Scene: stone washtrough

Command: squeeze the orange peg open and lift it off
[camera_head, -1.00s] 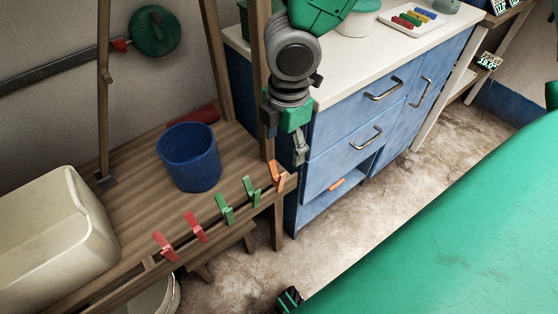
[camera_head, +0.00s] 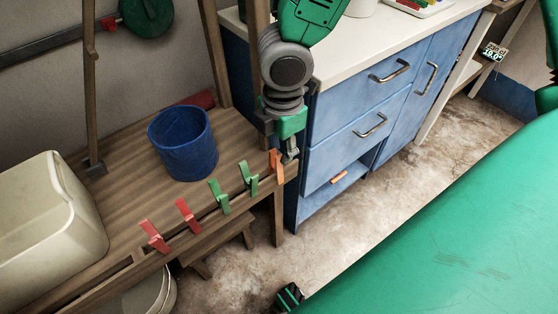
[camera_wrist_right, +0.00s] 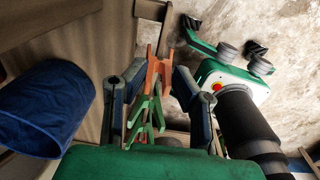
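The orange peg (camera_head: 277,163) is clipped on the front rail of the wooden rack, at the right end of the row of pegs. In the right wrist view the orange peg (camera_wrist_right: 158,74) stands between the two fingers, with gaps beside it. My right gripper (camera_head: 290,153) is at the peg, pointing down. Its fingers (camera_wrist_right: 155,88) are apart in the wrist view, and I see no clear contact with the peg. In the head view the fingers partly overlap the peg's right side.
Two green pegs (camera_head: 219,196) and two red pegs (camera_head: 187,214) sit along the same rail. A blue bucket (camera_head: 183,143) and a cream tub (camera_head: 50,225) stand on the rack. A wooden post (camera_head: 258,70) is close to my right arm. A blue cabinet (camera_head: 345,110) stands right of it.

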